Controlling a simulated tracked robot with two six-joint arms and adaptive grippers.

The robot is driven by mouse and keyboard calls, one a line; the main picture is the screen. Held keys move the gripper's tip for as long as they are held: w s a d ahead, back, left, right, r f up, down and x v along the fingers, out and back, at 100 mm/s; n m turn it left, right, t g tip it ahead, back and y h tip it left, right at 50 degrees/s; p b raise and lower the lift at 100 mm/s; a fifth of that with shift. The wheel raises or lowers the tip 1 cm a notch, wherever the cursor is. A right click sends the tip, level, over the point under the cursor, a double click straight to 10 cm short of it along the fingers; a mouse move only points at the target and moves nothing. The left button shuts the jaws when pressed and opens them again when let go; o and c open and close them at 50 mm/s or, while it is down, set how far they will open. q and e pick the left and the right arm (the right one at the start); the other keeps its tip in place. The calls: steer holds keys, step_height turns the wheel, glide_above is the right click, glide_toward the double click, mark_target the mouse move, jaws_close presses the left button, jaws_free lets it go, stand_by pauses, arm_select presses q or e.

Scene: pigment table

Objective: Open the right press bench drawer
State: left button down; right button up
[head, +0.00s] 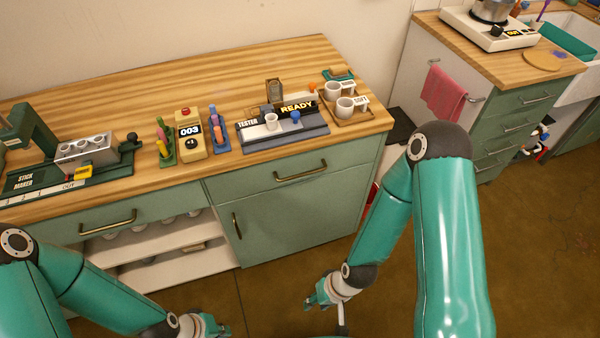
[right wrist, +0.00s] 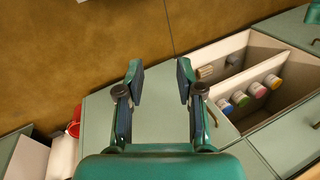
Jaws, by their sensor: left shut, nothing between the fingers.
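The right press bench drawer (head: 257,175) is a green front below the wooden top in the head view. It looks flush with the bench, and its brass bar handle (head: 300,171) is clear of both grippers. My right gripper (head: 313,303) is low in front of the bench, apart from the handle. In the right wrist view its two fingers (right wrist: 160,78) are spread and empty, with a green bench panel behind them. My left gripper (head: 218,330) is at the bottom edge of the head view, apart from the bench; its fingers are small and partly cut off there.
Below the drawer is a green door (head: 300,217) with an upright handle. Left of it are open shelves (head: 165,240) and another drawer (head: 75,226). Cups, a tester and a stick maker stand on the wooden top (head: 250,80). The brown floor before the bench is free.

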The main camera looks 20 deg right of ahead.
steer(key=n+t+h+b, duration=0.3)
steer(key=n+t+b, duration=1.2)
steer(key=n+b, duration=0.6)
glide_toward(301, 174)
steer(key=shift+m, duration=0.3)
steer(key=x, duration=0.3)
steer(key=b+x, duration=0.1)
steer(key=x, duration=0.6)
steer(key=shift+w+d+f, duration=0.1)
steer(key=shift+w+f, duration=0.1)
steer(key=shift+f, duration=0.2)
